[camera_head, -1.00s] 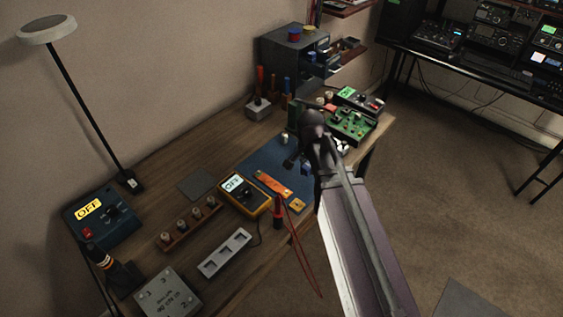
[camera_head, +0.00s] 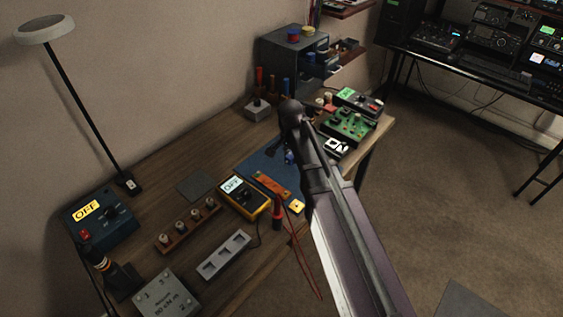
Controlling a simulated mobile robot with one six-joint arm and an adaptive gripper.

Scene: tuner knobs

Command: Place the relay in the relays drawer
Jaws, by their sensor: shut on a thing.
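A small blue block (camera_head: 289,157), which looks like the relay, shows at the tip of my gripper (camera_head: 281,150). My gripper is shut on it, above the right part of the blue mat (camera_head: 257,162); the arm hides much of the grasp. I cannot read any drawer label.
A green circuit board (camera_head: 350,124) and a dark box with a green display (camera_head: 356,100) lie right of my arm. A soldering-tool holder (camera_head: 257,110) stands left of the cabinet. A yellow multimeter (camera_head: 243,197) and an orange strip (camera_head: 271,185) lie in front.

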